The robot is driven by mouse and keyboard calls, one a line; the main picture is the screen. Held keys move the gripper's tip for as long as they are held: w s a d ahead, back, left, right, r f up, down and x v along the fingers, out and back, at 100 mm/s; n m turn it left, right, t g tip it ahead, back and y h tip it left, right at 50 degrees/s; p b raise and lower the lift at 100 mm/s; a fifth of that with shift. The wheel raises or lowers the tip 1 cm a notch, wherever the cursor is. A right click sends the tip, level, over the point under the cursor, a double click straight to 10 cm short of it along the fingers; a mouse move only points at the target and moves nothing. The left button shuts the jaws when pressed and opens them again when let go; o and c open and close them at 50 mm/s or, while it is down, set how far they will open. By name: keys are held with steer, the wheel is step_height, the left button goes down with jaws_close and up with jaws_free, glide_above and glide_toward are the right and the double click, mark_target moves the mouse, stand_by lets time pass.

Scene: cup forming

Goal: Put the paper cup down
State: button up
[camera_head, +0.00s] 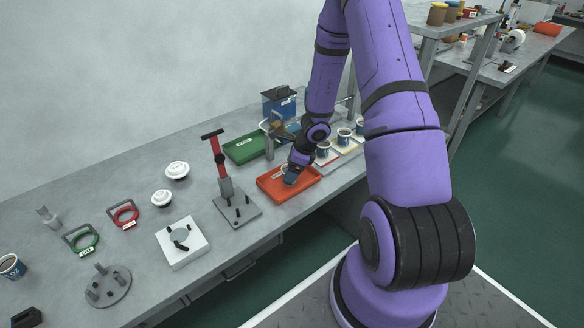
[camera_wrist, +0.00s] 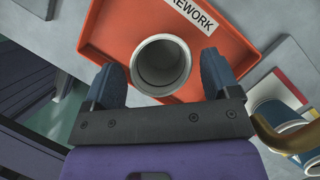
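The paper cup (camera_wrist: 162,64) is in the wrist view, its round open mouth facing the camera, over the orange tray labelled REWORK (camera_wrist: 105,35). My gripper (camera_wrist: 165,65) has its two blue-grey fingers on either side of the cup, with a narrow gap seen at each side of the rim. It looks open around the cup. The cup's lower body is hidden, so I cannot tell how it meets the tray floor. In the head view my gripper (camera_head: 291,176) is low over the orange tray (camera_head: 270,191), and it mostly hides the cup.
A green tray (camera_head: 243,147) and a blue box (camera_head: 278,102) stand behind the orange tray. Several cups on pads, such as one cup (camera_head: 343,136), stand to the right. A red-handled press (camera_head: 221,170) stands to the left. Bare bench lies between the fixtures.

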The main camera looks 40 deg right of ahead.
steer(key=shift+r, duration=0.1)
steer(key=v, duration=1.2)
steer(key=s+a+r+n, duration=0.3)
steer(key=a+r+n, duration=0.4)
steer(key=r, duration=0.4)
steer(key=s+a+r+n, duration=0.2)
steer(key=a+r+n, duration=0.4)
steer(key=r, duration=0.4)
steer(key=s+a+r+n+t+h, duration=0.1)
steer(key=s+a+r+n, duration=0.1)
steer(key=s+r+n, duration=0.4)
steer(key=s+a+r+n+t+h, duration=0.1)
steer(key=s+r+n, duration=0.4)
steer(key=s, duration=0.7)
steer(key=shift+a+r+n+h, duration=0.4)
steer(key=shift+a+n+h, duration=0.45)
steer(key=shift+n, duration=0.55)
steer(key=shift+a, duration=0.1)
